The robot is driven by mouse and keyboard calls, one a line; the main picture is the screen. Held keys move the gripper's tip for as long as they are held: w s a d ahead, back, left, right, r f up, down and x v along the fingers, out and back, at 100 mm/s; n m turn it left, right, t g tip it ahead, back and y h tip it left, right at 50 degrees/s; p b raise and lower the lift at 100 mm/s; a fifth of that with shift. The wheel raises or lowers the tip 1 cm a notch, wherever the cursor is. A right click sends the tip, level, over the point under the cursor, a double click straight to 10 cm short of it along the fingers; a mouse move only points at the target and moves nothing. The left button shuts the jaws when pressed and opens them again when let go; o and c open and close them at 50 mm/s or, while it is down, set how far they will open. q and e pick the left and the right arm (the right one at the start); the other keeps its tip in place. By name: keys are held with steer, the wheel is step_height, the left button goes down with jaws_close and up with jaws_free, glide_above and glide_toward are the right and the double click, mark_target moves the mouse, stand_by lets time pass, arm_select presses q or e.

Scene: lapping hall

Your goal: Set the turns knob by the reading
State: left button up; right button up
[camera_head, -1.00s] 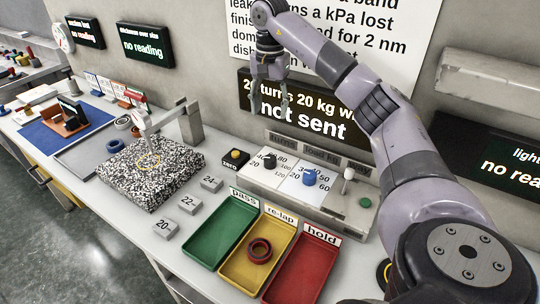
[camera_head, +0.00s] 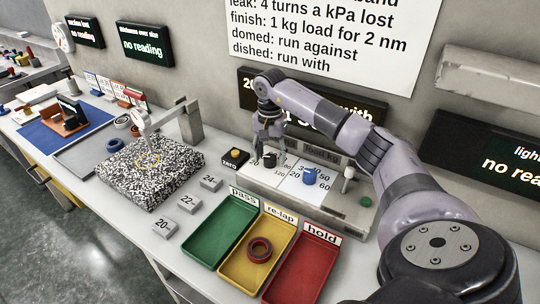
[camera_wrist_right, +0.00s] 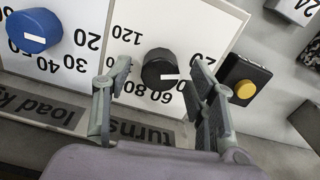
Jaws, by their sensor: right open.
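The black turns knob (camera_head: 269,159) sits on a white dial plate on the console. In the right wrist view the knob (camera_wrist_right: 158,66) carries a white mark toward its lower right, and the dial numbers appear upside down. My right gripper (camera_head: 268,143) is open above the knob. In the wrist view its fingers (camera_wrist_right: 161,72) straddle the knob's sides without visible contact; their exact height over it is unclear. The blue load knob (camera_head: 309,177) is beside it, also in the wrist view (camera_wrist_right: 34,30). The wall display (camera_head: 360,113) is mostly hidden behind my right arm. My left gripper is out of view.
A black box with a yellow zero button (camera_head: 235,155) stands close left of the turns knob. A white-topped lever (camera_head: 348,174) and green button (camera_head: 365,201) are to the right. Green (camera_head: 206,248), yellow (camera_head: 236,270) and red (camera_head: 282,286) trays lie in front; the yellow holds a dark red ring (camera_head: 259,250).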

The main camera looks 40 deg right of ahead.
steer(key=shift+f, duration=0.4)
steer(key=c, duration=1.1)
